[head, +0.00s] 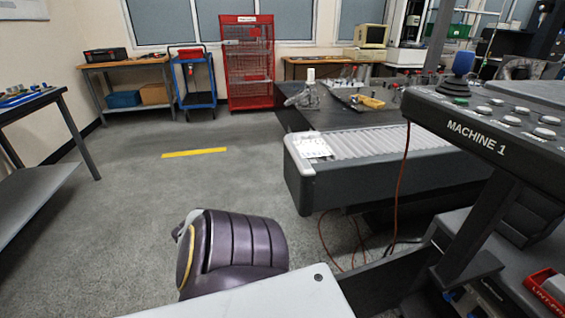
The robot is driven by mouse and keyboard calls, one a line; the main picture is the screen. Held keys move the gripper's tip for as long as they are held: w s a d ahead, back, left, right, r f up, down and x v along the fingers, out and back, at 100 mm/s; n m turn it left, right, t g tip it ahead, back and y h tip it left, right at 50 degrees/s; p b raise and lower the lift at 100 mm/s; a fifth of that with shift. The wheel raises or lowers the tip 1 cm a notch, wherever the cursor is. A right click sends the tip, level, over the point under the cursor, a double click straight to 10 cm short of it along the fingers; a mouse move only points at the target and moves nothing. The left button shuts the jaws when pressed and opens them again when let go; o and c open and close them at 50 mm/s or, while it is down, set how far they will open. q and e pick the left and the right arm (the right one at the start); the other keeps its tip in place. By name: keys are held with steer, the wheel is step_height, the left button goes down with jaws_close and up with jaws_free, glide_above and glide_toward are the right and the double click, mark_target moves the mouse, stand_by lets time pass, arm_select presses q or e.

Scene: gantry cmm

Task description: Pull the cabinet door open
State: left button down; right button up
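A tall red cabinet (249,62) with mesh sides stands against the back wall, left of centre in the head view. It has a small white label at the top, and items show dimly behind the mesh. Its door looks closed, but it is too far away to make out a handle or the door edge clearly. Neither of my grippers shows in this view.
A blue cart (194,88) stands left of the cabinet, beside a wooden-topped bench (124,65). A machine with a ribbed cover (375,143) and a MACHINE 1 control panel (477,133) fill the right. Cables hang there. Grey floor with a yellow strip (194,152) lies clear before the cabinet.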

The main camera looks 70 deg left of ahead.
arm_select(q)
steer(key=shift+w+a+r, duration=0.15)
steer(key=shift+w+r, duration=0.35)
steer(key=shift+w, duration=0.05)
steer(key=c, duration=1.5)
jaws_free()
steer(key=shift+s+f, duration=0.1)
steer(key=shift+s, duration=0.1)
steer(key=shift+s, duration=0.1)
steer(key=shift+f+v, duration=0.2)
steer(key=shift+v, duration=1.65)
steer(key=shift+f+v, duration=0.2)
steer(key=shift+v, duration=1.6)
